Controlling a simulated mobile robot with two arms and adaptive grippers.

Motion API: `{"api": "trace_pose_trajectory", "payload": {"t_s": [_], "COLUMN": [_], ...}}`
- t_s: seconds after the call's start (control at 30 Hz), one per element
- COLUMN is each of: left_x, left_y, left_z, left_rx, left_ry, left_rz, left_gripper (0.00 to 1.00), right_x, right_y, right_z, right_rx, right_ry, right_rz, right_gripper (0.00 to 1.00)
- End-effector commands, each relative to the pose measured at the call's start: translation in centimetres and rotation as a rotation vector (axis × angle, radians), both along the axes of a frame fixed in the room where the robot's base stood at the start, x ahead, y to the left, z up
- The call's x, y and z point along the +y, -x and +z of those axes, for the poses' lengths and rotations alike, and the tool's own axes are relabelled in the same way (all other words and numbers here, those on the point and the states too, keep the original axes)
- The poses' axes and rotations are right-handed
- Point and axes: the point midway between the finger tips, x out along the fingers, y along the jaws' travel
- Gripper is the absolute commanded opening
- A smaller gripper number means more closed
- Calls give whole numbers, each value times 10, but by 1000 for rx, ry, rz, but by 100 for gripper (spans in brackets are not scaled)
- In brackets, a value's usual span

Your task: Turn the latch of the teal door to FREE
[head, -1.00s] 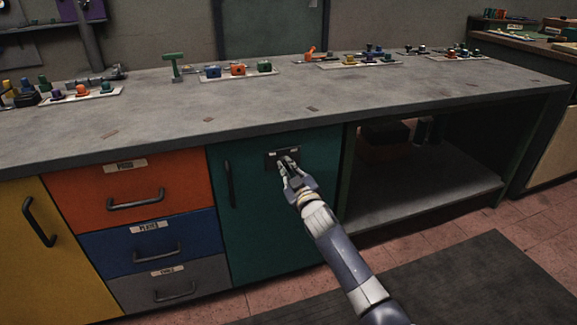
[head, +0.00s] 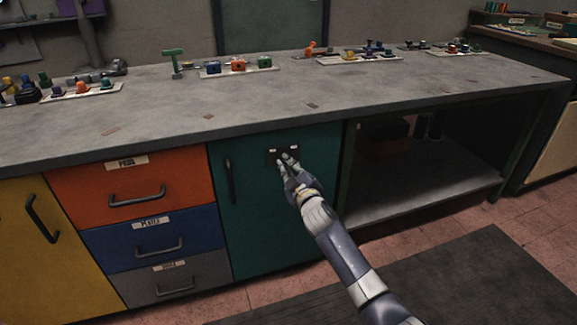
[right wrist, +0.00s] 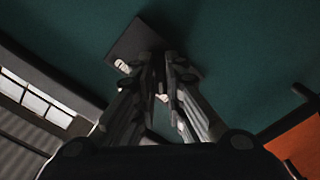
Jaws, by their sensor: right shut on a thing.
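The teal door (head: 255,225) is closed under the bench top, and it fills much of the right wrist view (right wrist: 225,50). A dark latch plate (head: 271,156) with small pale labels sits near its upper right; the plate also shows in the right wrist view (right wrist: 136,40). My right gripper (head: 286,158) is at the plate, shut on the latch. In the right wrist view its fingertips (right wrist: 163,72) meet over the plate and hide most of the latch, so its angle and the label wording cannot be read. My left gripper is not in view.
The door's black handle (head: 229,182) is on its left side. Orange, blue and grey drawers stand left of it. An open shelf bay (head: 420,190) is to the right. Trays of small parts line the back of the bench top (head: 250,100).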

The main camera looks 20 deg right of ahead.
Motion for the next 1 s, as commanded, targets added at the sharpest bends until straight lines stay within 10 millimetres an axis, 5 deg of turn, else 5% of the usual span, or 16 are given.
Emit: {"api": "trace_pose_trajectory", "payload": {"t_s": [0.1, 0.2, 0.23, 0.67, 1.0], "left_x": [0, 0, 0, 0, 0], "left_y": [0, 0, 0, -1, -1], "left_z": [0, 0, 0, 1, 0], "left_rx": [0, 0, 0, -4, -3], "left_ry": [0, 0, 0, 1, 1], "left_rz": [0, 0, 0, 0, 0], "left_gripper": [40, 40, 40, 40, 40], "right_x": [0, 0, 0, 0, -2], "right_y": [0, 0, 0, 4, 47], "right_z": [0, 0, 0, 0, -1], "right_rx": [0, 0, 0, 0, 1], "right_ry": [2, 2, 2, 1, 0], "right_rz": [0, 0, 0, 0, 1], "right_gripper": [0, 29, 31, 31, 31]}}
